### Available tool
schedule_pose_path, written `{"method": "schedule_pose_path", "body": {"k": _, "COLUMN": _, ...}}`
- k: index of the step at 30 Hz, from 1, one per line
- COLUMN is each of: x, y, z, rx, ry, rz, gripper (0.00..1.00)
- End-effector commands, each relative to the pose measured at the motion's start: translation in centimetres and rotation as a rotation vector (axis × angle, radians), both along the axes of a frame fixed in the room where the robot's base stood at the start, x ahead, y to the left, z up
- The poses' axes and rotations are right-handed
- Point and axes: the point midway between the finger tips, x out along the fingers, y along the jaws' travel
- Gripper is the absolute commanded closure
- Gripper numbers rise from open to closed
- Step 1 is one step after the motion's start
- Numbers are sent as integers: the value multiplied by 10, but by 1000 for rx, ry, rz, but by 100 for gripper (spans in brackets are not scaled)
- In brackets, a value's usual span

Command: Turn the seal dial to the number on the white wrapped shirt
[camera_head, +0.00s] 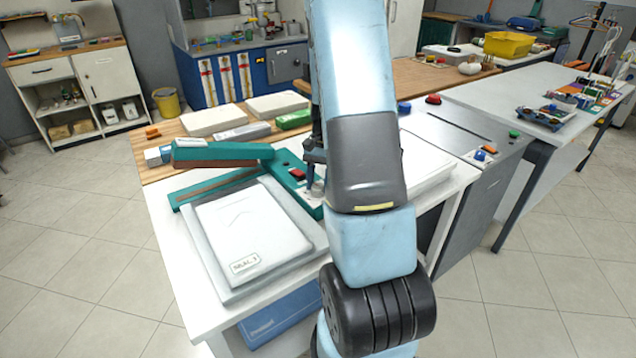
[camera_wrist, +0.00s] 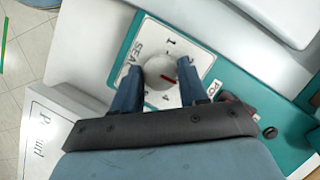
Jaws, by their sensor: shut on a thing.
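The white wrapped shirt (camera_head: 250,230) lies flat on a pale tray at the front left of the white table; its label appears to read "SEAL 3". The teal sealer (camera_head: 215,154) stands behind it. In the wrist view the round grey seal dial (camera_wrist: 157,70) sits on a white plate marked "SEAL", with 1, 2 and 4 readable around it. A finger hides the area between 2 and 4. The dial's red mark points right, toward that hidden area. My gripper (camera_wrist: 160,84) has its fingers on either side of the dial, shut on it; it also shows in the head view (camera_head: 314,180).
A red button (camera_head: 298,173) sits on the sealer near the dial. White packages and a green box (camera_head: 294,119) lie on the wooden surface behind. A grey counter (camera_head: 455,145) with buttons stands at right. A blue box is under the table.

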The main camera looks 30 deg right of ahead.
Motion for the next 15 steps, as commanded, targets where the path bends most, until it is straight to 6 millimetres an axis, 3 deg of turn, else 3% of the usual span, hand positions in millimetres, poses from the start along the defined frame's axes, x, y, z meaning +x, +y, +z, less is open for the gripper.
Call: {"method": "schedule_pose_path", "body": {"k": 15, "x": 1, "y": 0, "z": 0, "rx": 0, "ry": -3, "rz": -61, "gripper": 88}}
